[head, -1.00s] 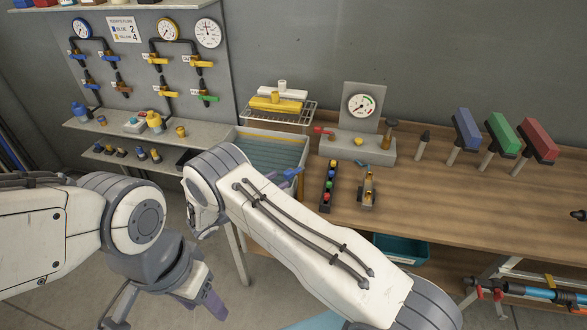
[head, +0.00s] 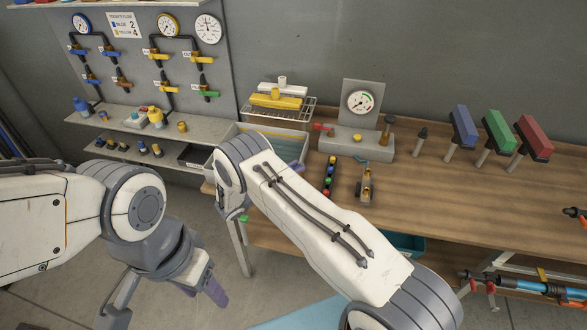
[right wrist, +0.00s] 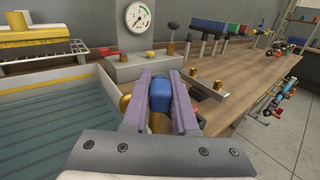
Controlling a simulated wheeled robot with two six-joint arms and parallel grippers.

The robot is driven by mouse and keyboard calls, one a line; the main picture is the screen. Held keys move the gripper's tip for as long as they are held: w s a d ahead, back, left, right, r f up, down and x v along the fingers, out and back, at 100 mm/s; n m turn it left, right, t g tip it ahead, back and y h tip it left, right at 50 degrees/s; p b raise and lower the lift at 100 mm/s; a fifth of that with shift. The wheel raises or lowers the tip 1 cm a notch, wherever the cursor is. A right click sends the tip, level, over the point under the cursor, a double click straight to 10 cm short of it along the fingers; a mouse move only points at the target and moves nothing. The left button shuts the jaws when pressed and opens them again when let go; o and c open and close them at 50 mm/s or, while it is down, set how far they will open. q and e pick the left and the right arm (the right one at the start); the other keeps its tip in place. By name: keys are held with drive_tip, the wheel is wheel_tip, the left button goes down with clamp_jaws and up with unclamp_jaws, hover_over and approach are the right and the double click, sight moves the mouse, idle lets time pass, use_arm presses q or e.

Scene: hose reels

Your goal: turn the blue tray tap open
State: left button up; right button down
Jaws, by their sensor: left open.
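The blue tray tap's handle (right wrist: 161,96) shows in the right wrist view, at the near right corner of the tray (right wrist: 45,115). My right gripper (right wrist: 163,84) has its two purple fingers on either side of the blue handle. The handle fills the space between them, with no gap visible, so the gripper looks shut on it. Brass parts show beside and below the fingers. My left gripper (head: 165,304) hangs open and empty at lower left.
A gauge stand (head: 358,145) with a red lever is on the bench right of the tray. A strip of coloured buttons (head: 329,176) lies nearby. A wall panel with several taps (head: 160,60) is at left.

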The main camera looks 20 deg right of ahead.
drive_tip(key=shift+s+d+r+n+t+y+p, duration=0.15)
drive_tip(key=shift+n+t+y+p, duration=0.2)
drive_tip(key=shift+t, duration=0.2)
drive_tip(key=shift+s+r+n+t+y+p, duration=0.15)
drive_tip(key=shift+n+t+y+p, duration=0.15)
drive_tip(key=shift+n+t, duration=0.2)
drive_tip(key=shift+s+d+f+n+t+y+p, duration=0.1)
drive_tip(key=shift+f+n+t+y+p, duration=0.1)
drive_tip(key=shift+n+t+y, duration=0.65)
drive_tip(key=shift+s+d+f+n+t+y+p, duration=0.15)
drive_tip(key=shift+n+t+y, duration=0.35)
drive_tip(key=shift+t, duration=0.6)
drive_tip(key=shift+a+r, duration=0.1)
drive_tip(key=c, duration=0.7)
unclamp_jaws()
